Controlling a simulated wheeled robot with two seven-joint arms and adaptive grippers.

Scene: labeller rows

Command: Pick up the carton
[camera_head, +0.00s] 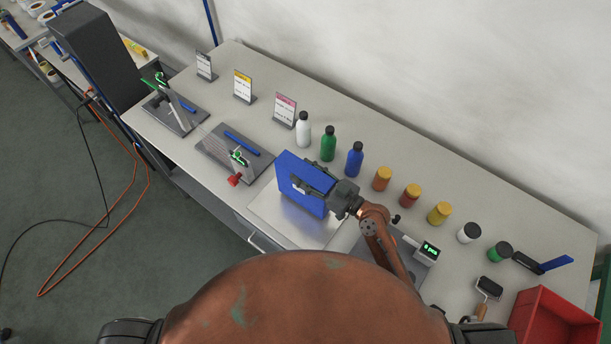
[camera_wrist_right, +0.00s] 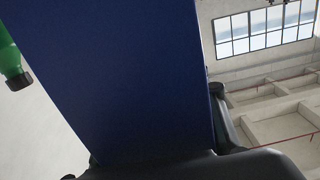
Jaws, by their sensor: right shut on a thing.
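The carton (camera_head: 291,176) is a blue box standing over the metal plate on the bench in the head view. My right gripper (camera_head: 312,184) is shut on the carton, with its fingers across the box's side. I cannot tell whether the carton's bottom touches the plate or is slightly above it. In the right wrist view the carton (camera_wrist_right: 110,70) fills much of the picture as a dark blue face, close to the dark gripper parts (camera_wrist_right: 150,160). My left gripper is not in view.
White, green and blue bottles (camera_head: 328,144) stand behind the carton. Several capped jars (camera_head: 411,195) run to the right. A scale (camera_head: 428,250), a roller (camera_head: 487,290) and a red crate (camera_head: 545,322) are at right. Labelling fixtures (camera_head: 236,152) and sign cards (camera_head: 284,108) are at left.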

